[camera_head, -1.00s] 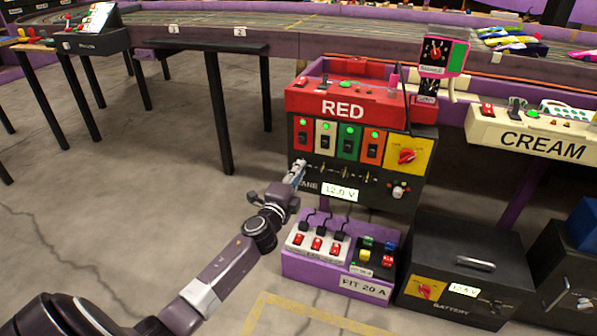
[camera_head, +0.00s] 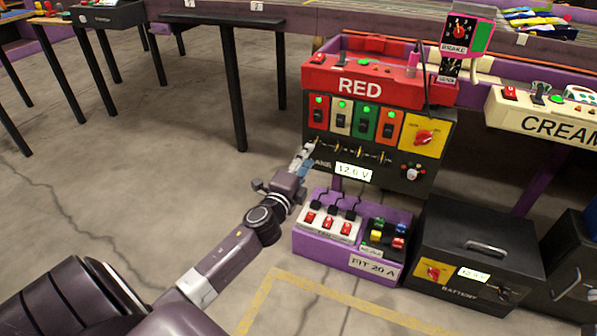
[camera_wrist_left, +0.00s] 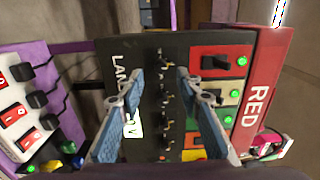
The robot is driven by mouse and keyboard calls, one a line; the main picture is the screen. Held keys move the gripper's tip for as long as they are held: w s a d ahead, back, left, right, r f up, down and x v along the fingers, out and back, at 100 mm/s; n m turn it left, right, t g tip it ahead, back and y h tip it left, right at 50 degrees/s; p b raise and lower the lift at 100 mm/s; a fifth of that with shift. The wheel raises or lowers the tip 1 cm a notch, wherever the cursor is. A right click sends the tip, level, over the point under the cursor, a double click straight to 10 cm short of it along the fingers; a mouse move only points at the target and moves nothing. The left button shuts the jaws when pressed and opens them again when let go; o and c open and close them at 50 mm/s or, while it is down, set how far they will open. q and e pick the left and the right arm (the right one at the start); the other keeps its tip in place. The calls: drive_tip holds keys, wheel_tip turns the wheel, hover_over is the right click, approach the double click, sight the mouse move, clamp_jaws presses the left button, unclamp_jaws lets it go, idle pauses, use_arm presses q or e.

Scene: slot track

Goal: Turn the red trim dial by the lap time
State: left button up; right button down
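A red dial on a yellow plate (camera_head: 425,138) sits on the right of the dark panel under the RED box. Another small red knob sits on the dial face marked BRAKE (camera_head: 459,32), above right. A third is on the battery box (camera_head: 433,271). I cannot read a trim label or lap time; a white readout (camera_head: 353,172) shows a voltage. My left gripper (camera_head: 308,150) is at the panel's left edge, left of the first dial. In the left wrist view its blue fingers (camera_wrist_left: 157,84) are apart and empty, facing the toggle row. My right gripper is not in view.
The panel (camera_head: 318,142) carries coloured switches with green lights and a row of toggles. A purple pit box (camera_head: 330,245) and black battery case (camera_head: 480,215) stand below. The cream box (camera_head: 540,118) is at right. Open floor (camera_head: 150,170) lies left.

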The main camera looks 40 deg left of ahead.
use_arm(q)
drive_tip(key=v, duration=0.7)
drive_tip(key=shift+s, duration=0.15)
